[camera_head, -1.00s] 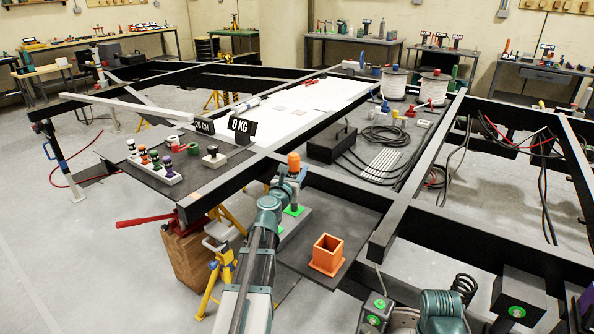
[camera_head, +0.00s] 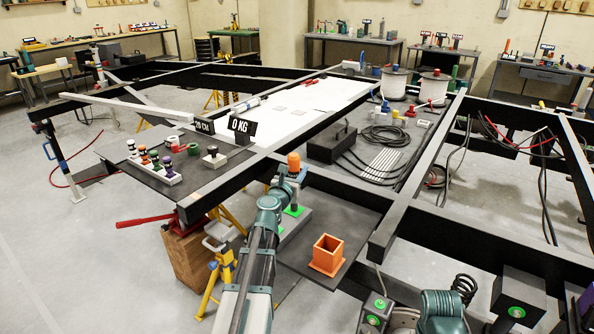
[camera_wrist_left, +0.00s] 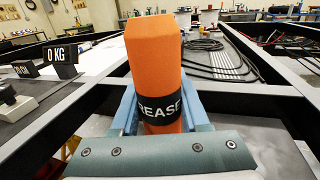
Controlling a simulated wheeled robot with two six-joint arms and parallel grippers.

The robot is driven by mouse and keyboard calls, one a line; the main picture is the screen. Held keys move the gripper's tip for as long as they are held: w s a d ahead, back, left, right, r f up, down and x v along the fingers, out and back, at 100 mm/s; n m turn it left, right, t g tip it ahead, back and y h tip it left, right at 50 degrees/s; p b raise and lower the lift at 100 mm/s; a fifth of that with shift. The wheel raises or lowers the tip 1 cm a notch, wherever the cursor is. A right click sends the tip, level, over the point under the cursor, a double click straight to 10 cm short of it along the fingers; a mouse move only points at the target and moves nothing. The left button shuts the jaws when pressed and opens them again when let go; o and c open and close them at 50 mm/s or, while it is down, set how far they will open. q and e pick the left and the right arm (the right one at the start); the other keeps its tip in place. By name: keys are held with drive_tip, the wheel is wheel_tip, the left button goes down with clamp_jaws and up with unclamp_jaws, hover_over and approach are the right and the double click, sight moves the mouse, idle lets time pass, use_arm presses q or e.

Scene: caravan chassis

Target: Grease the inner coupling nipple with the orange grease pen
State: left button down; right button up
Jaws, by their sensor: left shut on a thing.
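The orange grease pen (camera_head: 293,162) stands upright in my left gripper (camera_head: 292,177). In the left wrist view the pen (camera_wrist_left: 155,65) fills the middle, with a black band lettered "REASE" in sight. The blue fingers of my left gripper (camera_wrist_left: 163,105) are shut on it from both sides. In the head view a green-topped fitting (camera_head: 294,210) on a grey block shows just below the gripper, apart from the pen. I cannot tell whether it is the inner coupling nipple. The pen's lower end is hidden.
An open orange box (camera_head: 326,255) stands on a dark plate right of my left arm. Black chassis beams (camera_head: 400,215) surround the area. Green-marked fittings (camera_head: 516,312) and a black coil spring (camera_head: 464,287) are at the lower right. A red-handled jack (camera_head: 146,220) is at left.

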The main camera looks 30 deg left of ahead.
drive_tip(key=shift+r+p, duration=0.3)
drive_tip(key=shift+p, duration=0.05)
idle(0.6)
drive_tip(key=shift+r+p, duration=2.4)
drive_tip(key=shift+r, duration=0.1)
